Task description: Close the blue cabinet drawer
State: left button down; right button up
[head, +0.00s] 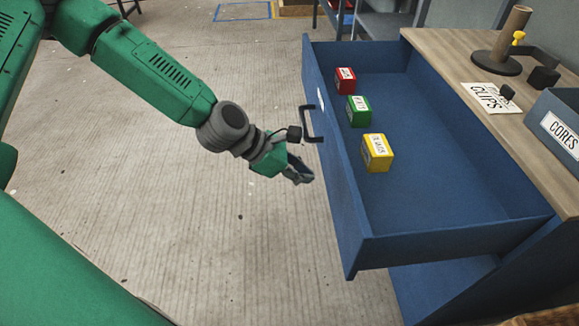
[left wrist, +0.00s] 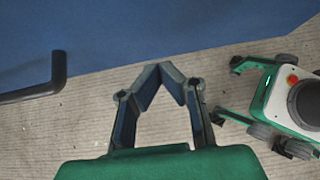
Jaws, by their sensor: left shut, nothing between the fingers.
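The blue cabinet drawer (head: 455,225) is pulled well out from under the wooden top in the head view. Its front panel (head: 336,160) faces left and carries a black handle (head: 305,124). My left gripper (head: 303,178) is shut and empty, in front of the panel and a little below the handle in the picture. In the left wrist view the shut fingertips (left wrist: 173,82) are over the floor, with the blue panel (left wrist: 180,30) beyond and the handle (left wrist: 35,92) at left. I cannot tell whether the fingers touch the panel. My right gripper is not in view.
Inside the drawer lie a red box (head: 345,82), a green box (head: 358,112) and a yellow box (head: 378,153). The wooden top (head: 455,60) bears a CLIPS card (head: 488,98), a dark stand (head: 497,63) and a CORES bin (head: 555,125). The floor at left is open.

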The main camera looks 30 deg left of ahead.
aim_at(332, 178)
pick_arm(q)
jog(key=shift+w+d, duration=0.95)
jog(key=shift+d, duration=0.1)
jog(key=shift+w+d, duration=0.15)
jog(key=shift+d, duration=0.45)
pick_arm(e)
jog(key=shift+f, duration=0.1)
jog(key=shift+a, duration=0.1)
